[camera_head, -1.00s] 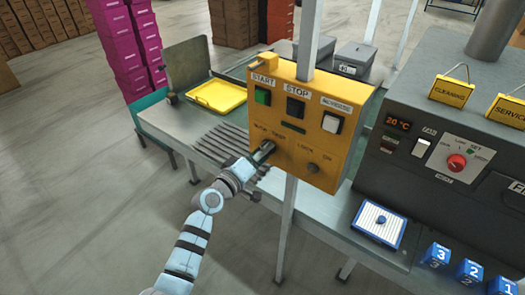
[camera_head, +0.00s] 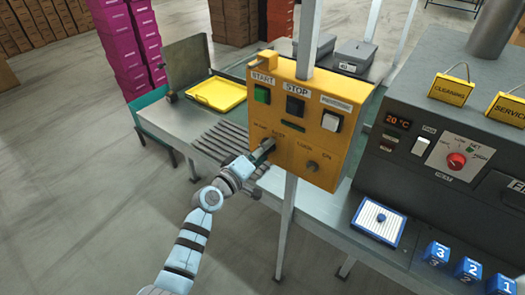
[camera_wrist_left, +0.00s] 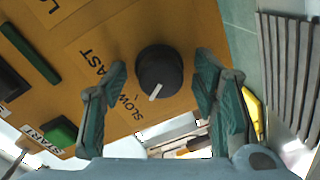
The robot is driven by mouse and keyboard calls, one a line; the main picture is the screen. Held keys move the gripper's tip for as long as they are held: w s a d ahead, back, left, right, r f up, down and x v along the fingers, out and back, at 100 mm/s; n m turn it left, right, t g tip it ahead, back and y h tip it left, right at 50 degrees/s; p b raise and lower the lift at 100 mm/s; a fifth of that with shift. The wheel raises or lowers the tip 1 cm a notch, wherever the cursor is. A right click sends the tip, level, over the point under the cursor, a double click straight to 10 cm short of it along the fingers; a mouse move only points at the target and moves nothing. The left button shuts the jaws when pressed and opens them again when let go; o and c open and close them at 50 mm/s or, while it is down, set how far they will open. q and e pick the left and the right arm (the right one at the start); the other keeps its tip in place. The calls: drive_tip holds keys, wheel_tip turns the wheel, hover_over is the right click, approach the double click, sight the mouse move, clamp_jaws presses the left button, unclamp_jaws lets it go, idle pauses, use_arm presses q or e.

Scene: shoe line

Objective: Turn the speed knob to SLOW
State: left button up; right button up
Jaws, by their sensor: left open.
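The speed knob (camera_wrist_left: 160,70) is round and black with a white pointer line. It sits on the yellow control panel (camera_wrist_left: 200,22), between my left gripper's fingers in the left wrist view. The pointer faces down and slightly left in that view, towards the SLOW label's side (camera_wrist_left: 122,108); the FAST label (camera_wrist_left: 92,64) is above it. My left gripper (camera_head: 268,146) is open, with its green-padded fingers on either side of the knob and visible gaps between. In the head view the gripper hides the knob. My right gripper is not in view.
The panel (camera_head: 340,90) also carries a green START button (camera_head: 262,95), a black STOP button (camera_head: 295,107), a white button (camera_head: 331,122) and a LOCK/ON knob (camera_head: 312,166). A yellow tray (camera_head: 217,95) lies behind. A dark machine (camera_head: 440,110) stands at right.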

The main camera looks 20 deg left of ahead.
use_arm(q)
drive_tip(key=v, duration=1.2)
